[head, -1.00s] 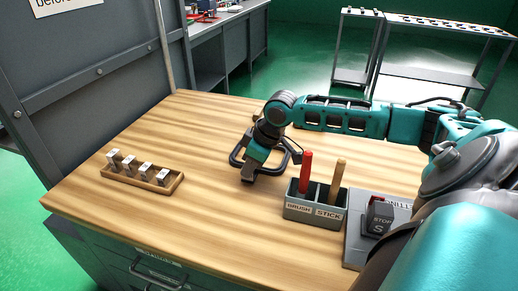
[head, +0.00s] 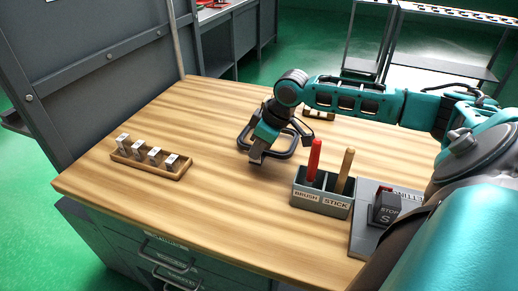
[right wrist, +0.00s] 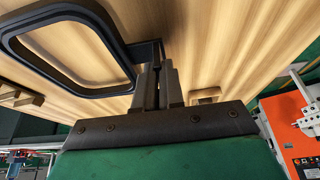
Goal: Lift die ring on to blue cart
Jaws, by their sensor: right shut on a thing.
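The die ring (head: 294,146) is a dark rounded-square frame around my right gripper, at the middle of the wooden table in the head view. My right gripper (head: 257,155) is shut on the ring's near left part. In the right wrist view the ring (right wrist: 118,30) spans the upper left, and its side meets my right fingers (right wrist: 159,72). The ring looks to be at or close above the tabletop; I cannot tell whether it touches. My arm hides part of it in the head view. No blue cart is in view. My left gripper is not in view.
A grey holder (head: 322,204) with a red and a wooden handle stands right of the gripper, beside a stop-switch box (head: 386,208). A wooden rack (head: 150,165) of small blocks lies left. A small object (head: 319,114) sits behind my arm. Table between is clear.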

